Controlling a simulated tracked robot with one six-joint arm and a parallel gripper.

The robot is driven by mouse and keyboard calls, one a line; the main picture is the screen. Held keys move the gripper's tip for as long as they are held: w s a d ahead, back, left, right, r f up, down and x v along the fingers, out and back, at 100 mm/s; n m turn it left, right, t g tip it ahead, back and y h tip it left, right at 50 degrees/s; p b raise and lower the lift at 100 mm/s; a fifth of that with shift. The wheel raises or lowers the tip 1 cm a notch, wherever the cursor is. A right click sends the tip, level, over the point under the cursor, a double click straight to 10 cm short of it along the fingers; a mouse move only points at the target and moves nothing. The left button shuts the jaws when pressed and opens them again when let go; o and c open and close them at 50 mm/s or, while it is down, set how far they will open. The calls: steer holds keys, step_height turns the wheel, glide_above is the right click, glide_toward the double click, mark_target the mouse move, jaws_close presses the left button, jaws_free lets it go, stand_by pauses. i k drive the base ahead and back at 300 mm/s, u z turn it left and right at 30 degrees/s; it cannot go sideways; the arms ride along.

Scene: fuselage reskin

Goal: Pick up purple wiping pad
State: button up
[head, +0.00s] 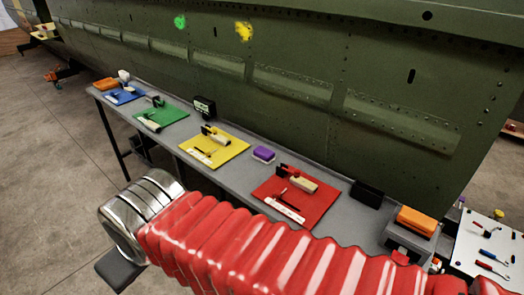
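The purple wiping pad (263,154) lies on the grey bench between the yellow mat and the red mat. It is a small block with a purple top and a pale lower edge. My arm, in a red bellows cover with a silver ribbed joint, crosses the front of the picture. It is apart from the pad in the picture. No gripper fingers can be made out, so whether my gripper is open or shut does not show.
The narrow bench (235,180) holds a yellow mat (232,149), red mat (270,187), green mat (172,114) and blue mat (122,98) with tools. A black box (367,194) and an orange pad (416,220) are at right. The green fuselage (300,60) rises behind.

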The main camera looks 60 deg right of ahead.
mark_target(263, 154)
steer(key=z, duration=0.35)
steer(key=i, duration=0.6)
steer(key=z, duration=0.8)
steer(key=i, duration=0.65)
steer(key=z, duration=0.4)
